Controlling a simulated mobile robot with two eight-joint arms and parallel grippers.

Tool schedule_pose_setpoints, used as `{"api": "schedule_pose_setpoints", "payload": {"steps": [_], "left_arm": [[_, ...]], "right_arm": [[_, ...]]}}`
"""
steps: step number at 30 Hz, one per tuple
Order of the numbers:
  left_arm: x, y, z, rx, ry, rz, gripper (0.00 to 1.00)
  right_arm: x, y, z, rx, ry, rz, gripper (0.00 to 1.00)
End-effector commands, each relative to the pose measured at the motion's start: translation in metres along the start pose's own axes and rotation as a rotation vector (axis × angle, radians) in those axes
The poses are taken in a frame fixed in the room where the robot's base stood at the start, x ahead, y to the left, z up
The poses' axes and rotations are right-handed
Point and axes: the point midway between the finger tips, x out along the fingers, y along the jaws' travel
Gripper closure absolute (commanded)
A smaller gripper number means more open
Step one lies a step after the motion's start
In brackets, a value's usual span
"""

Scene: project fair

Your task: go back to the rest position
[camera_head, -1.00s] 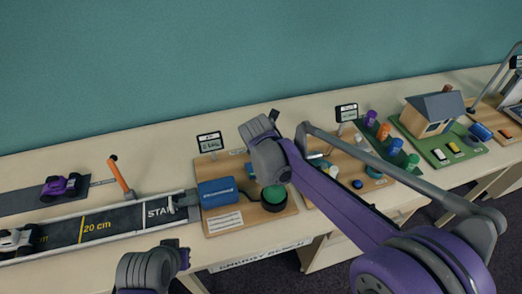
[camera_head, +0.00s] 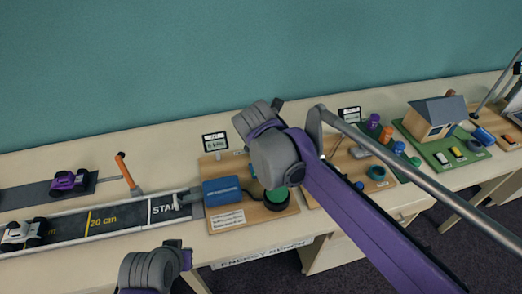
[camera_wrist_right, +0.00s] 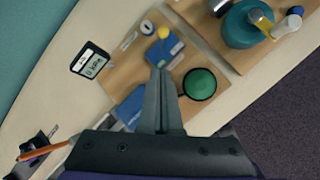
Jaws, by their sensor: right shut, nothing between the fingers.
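My right arm (camera_head: 345,200) reaches in from the right over the table in the head view, its grey wrist joints above the energy bench board. My right gripper (camera_wrist_right: 159,72) shows in the right wrist view with its fingers together and nothing between them. It points over the board with the blue box (camera_wrist_right: 130,106) and green round knob (camera_wrist_right: 200,84); I cannot tell its exact height. A grey and purple part of my left arm (camera_head: 148,271) shows at the bottom of the head view. The left gripper's fingers cannot be seen.
The blue box (camera_head: 222,190) stands beside the track (camera_head: 120,222), with a white car (camera_head: 22,232) on it. A purple car (camera_head: 68,182), an orange lever (camera_head: 124,170) and a small display (camera_head: 215,141) stand near. A model house (camera_head: 437,117) is at the right.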

Motion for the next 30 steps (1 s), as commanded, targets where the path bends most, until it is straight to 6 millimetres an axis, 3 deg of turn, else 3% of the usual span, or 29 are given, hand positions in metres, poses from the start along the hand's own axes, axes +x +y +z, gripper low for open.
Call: {"api": "schedule_pose_setpoints", "payload": {"steps": [20, 23, 26, 30], "left_arm": [[0.0, 0.0, 0.0, 0.0, 0.0, 0.0, 1.0], [0.0, 0.0, 0.0, 0.0, 0.0, 0.0, 1.0], [0.0, 0.0, 0.0, 0.0, 0.0, 0.0, 1.0], [0.0, 0.0, 0.001, 0.0, 0.0, 0.0, 1.0]], "right_arm": [[-0.005, -0.008, 0.001, 0.046, 0.002, -0.003, 1.0], [-0.008, -0.032, 0.0, 0.212, 0.01, -0.009, 1.0], [-0.012, -0.073, -0.005, 0.513, 0.022, -0.02, 1.0], [-0.017, -0.14, -0.023, 1.042, 0.039, -0.039, 1.0]]}}
